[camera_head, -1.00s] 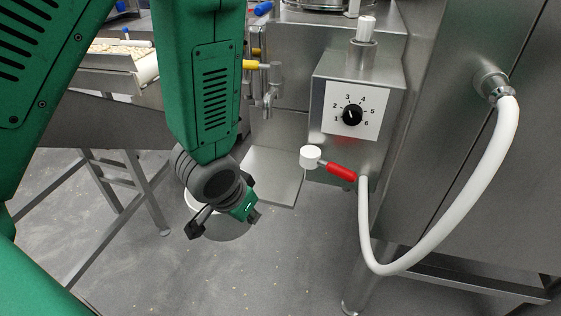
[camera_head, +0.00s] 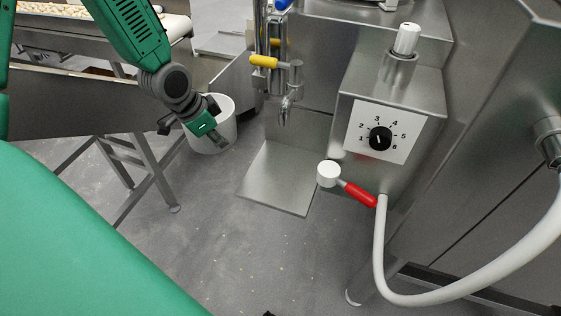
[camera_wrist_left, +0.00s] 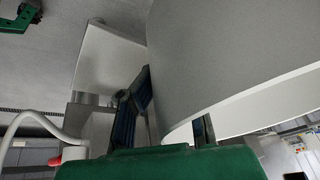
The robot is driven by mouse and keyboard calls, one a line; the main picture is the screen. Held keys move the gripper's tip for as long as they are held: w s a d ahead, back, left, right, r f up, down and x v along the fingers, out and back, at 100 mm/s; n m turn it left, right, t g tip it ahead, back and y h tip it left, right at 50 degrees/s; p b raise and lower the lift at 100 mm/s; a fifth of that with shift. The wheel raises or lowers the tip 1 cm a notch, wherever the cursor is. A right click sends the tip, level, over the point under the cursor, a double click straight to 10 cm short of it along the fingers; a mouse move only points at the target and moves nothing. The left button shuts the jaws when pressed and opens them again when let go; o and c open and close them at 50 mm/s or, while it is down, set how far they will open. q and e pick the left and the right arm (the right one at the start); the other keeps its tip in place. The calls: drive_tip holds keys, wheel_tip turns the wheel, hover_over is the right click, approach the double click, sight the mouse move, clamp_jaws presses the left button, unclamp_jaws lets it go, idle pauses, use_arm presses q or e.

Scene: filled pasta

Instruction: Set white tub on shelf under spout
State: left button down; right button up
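The white tub (camera_head: 226,128) hangs upright in the air, left of the metal shelf (camera_head: 300,188) in the head view. My left gripper (camera_head: 208,133) is at the tub's near side. In the left wrist view, the tub's wall (camera_wrist_left: 235,60) fills the right side and passes between the dark fingers (camera_wrist_left: 165,118), so the gripper appears shut on it. The spout (camera_head: 286,108) is above the shelf's back part. The bare shelf also shows in the left wrist view (camera_wrist_left: 108,62). A small dark tip at the head view's bottom edge may be my right gripper; its fingers are hidden.
A steel box with a dial (camera_head: 380,138) stands right of the shelf, with a red-handled lever (camera_head: 358,194) beside the shelf. A white hose (camera_head: 440,285) loops at the right. A yellow-handled valve (camera_head: 264,62) is above the spout. A conveyor (camera_head: 100,15) is at back left.

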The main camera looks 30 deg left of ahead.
use_arm(q)
drive_tip(key=shift+r, duration=0.1)
drive_tip(key=w+d+b, duration=0.1)
drive_tip(key=d, duration=0.5)
drive_tip(key=w+d+f+b, duration=0.1)
drive_tip(key=w+d, duration=0.1)
drive_tip(key=d, duration=0.4)
drive_tip(key=w+d+f+b, duration=0.1)
drive_tip(key=d+b, duration=0.1)
drive_tip(key=d, duration=0.5)
drive_tip(key=shift+w+d+f, duration=0.1)
drive_tip(key=shift+w+f, duration=0.2)
drive_tip(key=shift+f, duration=0.45)
drive_tip(key=f+b, duration=0.1)
drive_tip(key=f, duration=0.2)
drive_tip(key=shift+a+f+b, duration=0.25)
drive_tip(key=shift+a+b, duration=0.15)
drive_tip(key=shift+d+f, duration=0.15)
drive_tip(key=shift+f, duration=0.1)
drive_tip(key=shift+d+r, duration=0.2)
drive_tip(key=shift+d, duration=0.05)
drive_tip(key=shift+d+f, duration=0.1)
drive_tip(key=c, duration=1.7)
unclamp_jaws()
drive_tip(key=shift+a, duration=0.25)
